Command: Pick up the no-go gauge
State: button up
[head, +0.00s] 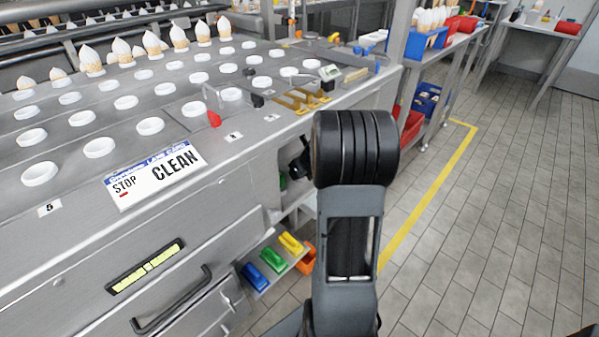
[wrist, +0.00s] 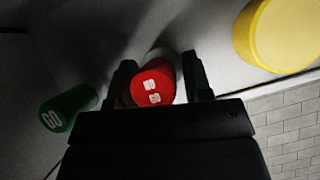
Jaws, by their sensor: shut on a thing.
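In the wrist view the no-go gauge (wrist: 153,82) is a red round piece with white lettering that I cannot fully read. My gripper (wrist: 157,72) has one dark finger on each side of it and is shut on it. A green gauge marked GO (wrist: 66,109) lies to the left, apart from the fingers. In the head view my own arm hides the gripper and the red gauge. The arm reaches to the counter's front side, below its top edge.
In the wrist view a large yellow round object (wrist: 282,35) stands to the right, near the tiled floor. In the head view the steel counter (head: 225,160) carries white rings and cones. Blue, green and yellow pieces (head: 272,260) sit on a low shelf. Floor is free at right.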

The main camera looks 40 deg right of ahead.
jog(key=shift+c, duration=1.3)
jog(key=shift+r+p, duration=0.55)
jog(key=shift+r, duration=0.15)
jog(key=shift+s+r, duration=0.15)
jog(key=shift+s, duration=0.05)
jog(key=s, duration=1.7)
jog(key=shift+s+a, duration=0.2)
jog(key=shift+s, duration=0.15)
jog(key=shift+w, duration=0.1)
